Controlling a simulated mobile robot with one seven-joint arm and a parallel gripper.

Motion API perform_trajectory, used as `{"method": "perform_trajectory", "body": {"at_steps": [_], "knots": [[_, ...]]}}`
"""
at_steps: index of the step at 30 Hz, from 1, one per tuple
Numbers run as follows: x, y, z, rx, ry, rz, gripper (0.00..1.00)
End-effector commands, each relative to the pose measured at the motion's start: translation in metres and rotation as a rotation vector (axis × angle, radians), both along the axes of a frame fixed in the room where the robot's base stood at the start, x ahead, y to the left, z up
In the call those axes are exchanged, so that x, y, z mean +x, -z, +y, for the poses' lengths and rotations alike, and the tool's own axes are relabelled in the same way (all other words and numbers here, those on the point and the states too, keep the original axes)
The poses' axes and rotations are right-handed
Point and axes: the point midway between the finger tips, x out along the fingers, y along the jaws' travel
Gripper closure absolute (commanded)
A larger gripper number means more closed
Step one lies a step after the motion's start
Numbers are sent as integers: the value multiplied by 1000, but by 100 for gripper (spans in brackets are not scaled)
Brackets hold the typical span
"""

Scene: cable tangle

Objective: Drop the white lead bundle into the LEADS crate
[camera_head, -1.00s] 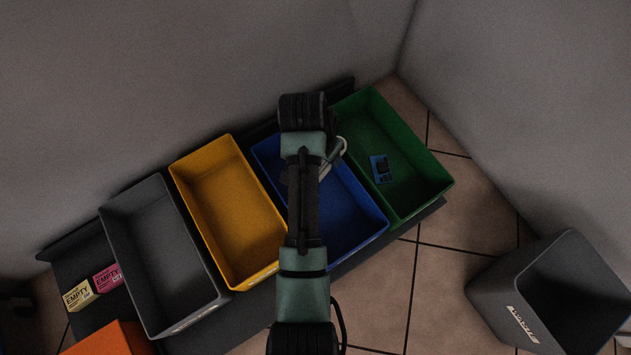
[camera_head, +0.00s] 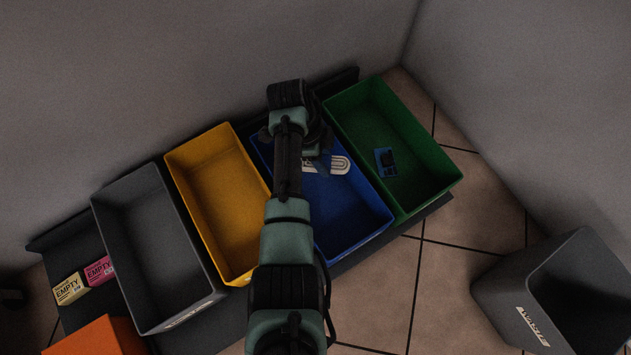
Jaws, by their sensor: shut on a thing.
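The white lead bundle (camera_head: 340,165) shows as pale looped strands over the upper part of the blue crate (camera_head: 362,241). My gripper (camera_head: 322,166) is shut on the bundle, with the jaws partly hidden behind my own arm. I cannot tell how high the bundle is above the crate floor. No LEADS label is readable on any crate from here.
A green crate (camera_head: 445,195) holding a small blue board (camera_head: 385,161) stands right of the blue one. A yellow crate (camera_head: 217,200) and a grey crate (camera_head: 150,240) stand to the left. A dark waste bin (camera_head: 500,300) is at lower right. Walls close in behind.

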Motion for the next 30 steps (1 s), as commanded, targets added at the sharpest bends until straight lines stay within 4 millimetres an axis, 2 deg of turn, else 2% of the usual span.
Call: {"method": "perform_trajectory", "body": {"at_steps": [1,7,18,19,24,25,30], "knots": [[0,13,0,0,0,0,100],[0,35,0,0,-1,0,100],[0,38,0,0,-1,0,100],[0,38,0,0,-1,0,49],[0,38,0,0,-1,0,19],[0,38,0,0,-1,0,16],[0,38,0,0,-1,0,16]]}}
